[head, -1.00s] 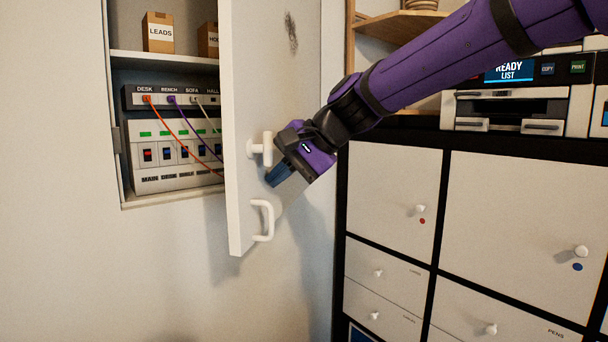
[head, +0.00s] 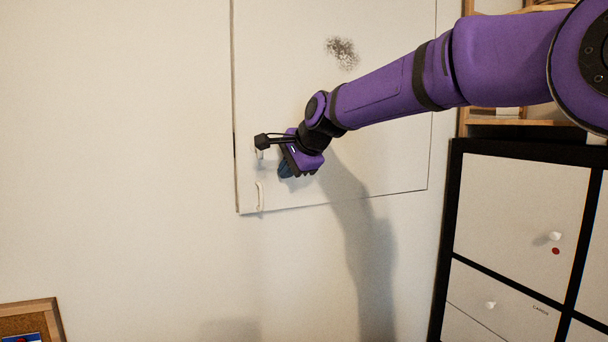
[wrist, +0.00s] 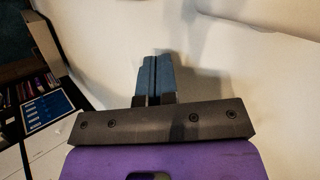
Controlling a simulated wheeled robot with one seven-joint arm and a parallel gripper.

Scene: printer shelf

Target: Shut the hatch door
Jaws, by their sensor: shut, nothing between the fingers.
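The white hatch door (head: 390,165) lies about flush with the wall in the head view, with thin dark seams along its left and lower edges. Its white handle (head: 260,196) is near the lower left corner. A second white fitting (head: 259,153) above the handle is mostly hidden behind my wrist. My gripper (head: 286,170) is at the lower left part of the door, its fingers at or very near the surface. In the wrist view its blue fingers (wrist: 154,76) are together and empty, against a pale surface. The inside of the hatch is hidden.
A black-framed cabinet with white doors (head: 520,205) stands at the right. A wood-framed cork board (head: 32,312) is at the lower left. The wall below and left of the hatch is clear.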

